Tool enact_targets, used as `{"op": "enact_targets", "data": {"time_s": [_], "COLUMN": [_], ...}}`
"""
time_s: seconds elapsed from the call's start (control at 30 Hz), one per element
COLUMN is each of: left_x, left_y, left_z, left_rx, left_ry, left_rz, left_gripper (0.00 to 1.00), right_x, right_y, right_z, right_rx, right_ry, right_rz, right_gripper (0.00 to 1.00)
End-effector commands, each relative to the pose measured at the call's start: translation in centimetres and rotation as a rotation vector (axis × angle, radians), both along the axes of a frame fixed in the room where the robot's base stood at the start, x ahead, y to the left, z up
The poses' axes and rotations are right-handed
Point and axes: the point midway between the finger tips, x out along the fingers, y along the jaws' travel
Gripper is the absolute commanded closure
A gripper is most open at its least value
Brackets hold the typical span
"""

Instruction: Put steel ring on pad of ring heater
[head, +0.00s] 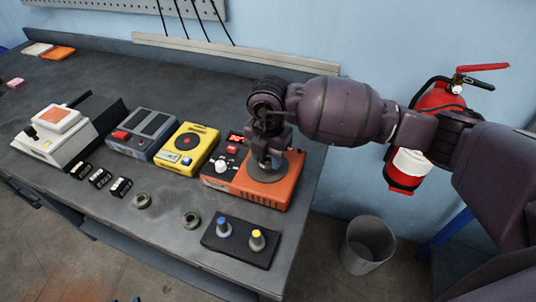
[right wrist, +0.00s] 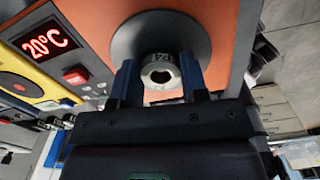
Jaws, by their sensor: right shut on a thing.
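The ring heater is the orange box (head: 283,193) at the right end of the row of devices, with a round grey pad (head: 268,177) on top. In the right wrist view its display reads 20 °C and the grey pad (right wrist: 190,38) lies just beyond my fingers. My right gripper (right wrist: 160,80) is shut on the steel ring (right wrist: 158,70), a small silver ring with a marking on its face. In the head view my right gripper (head: 268,158) is over the pad and hides the ring. I cannot tell whether the ring touches the pad. My left gripper is not in view.
Two dark rings (head: 142,201) (head: 191,219) lie on the bench front. A dark block (head: 240,243) holds a blue-topped and a yellow-topped piece. A yellow device (head: 187,149) stands left of the heater. A bin (head: 367,246) and fire extinguisher (head: 408,160) are right of the bench.

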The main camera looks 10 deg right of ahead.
Motion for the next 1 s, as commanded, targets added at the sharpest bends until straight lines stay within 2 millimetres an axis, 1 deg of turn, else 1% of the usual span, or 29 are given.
{"op": "enact_targets", "data": {"time_s": [0.17,0.2,0.33,0.6,0.73,0.87,1.0], "left_x": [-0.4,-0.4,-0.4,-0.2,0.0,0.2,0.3], "left_y": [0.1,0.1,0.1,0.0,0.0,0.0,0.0], "left_z": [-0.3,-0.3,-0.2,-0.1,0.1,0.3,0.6], "left_rx": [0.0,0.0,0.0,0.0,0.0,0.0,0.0], "left_ry": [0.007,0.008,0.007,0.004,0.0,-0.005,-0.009], "left_rz": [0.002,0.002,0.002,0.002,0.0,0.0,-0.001], "left_gripper": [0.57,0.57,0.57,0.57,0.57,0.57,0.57], "right_x": [0.0,0.0,0.0,0.0,0.1,0.1,0.1], "right_y": [0.0,0.0,0.0,0.0,0.0,0.0,0.0], "right_z": [-0.3,-0.3,-0.3,-0.2,0.5,2.3,5.0], "right_rx": [0.0,-0.001,-0.001,0.0,-0.001,-0.001,0.0], "right_ry": [0.0,0.001,0.001,0.0,-0.002,-0.004,-0.005], "right_rz": [0.0,0.0,0.0,0.0,0.0,0.002,0.0], "right_gripper": [0.86,0.55,0.35,0.34,0.34,0.34,0.34]}}
